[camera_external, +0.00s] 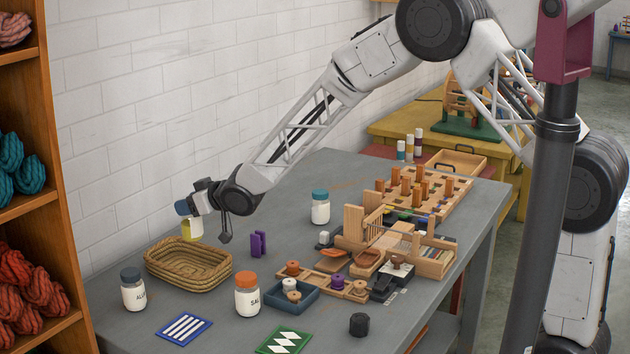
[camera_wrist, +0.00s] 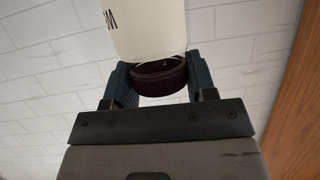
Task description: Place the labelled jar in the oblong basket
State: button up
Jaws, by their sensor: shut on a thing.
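My gripper (camera_external: 188,208) is shut on a jar (camera_external: 192,229) near its lid. In the wrist view the jar's cream body (camera_wrist: 148,30) carries dark letters, partly cut off, and its dark brown lid (camera_wrist: 160,80) sits between the fingers (camera_wrist: 155,85). In the external view the jar hangs below the gripper at the far side of the oblong wicker basket (camera_external: 188,283). The basket looks empty. I cannot tell whether the jar is over the basket or behind its rim.
A grey-lidded jar (camera_external: 134,290) stands left of the basket and an orange-lidded jar (camera_external: 247,295) right of it. A teal-lidded jar (camera_external: 320,207) stands farther back. A purple piece (camera_external: 258,244) is near the basket. Wooden trays and blocks fill the table's right side.

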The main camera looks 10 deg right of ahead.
aim_at(194, 241)
jog(key=shift+f, duration=3.15)
jog(key=shift+f, duration=1.85)
jog(key=o, duration=1)
jog(key=shift+f, duration=0.15)
jog(key=shift+o, duration=0.2)
jog(key=shift+r, duration=0.2)
jog(key=v, duration=1.2)
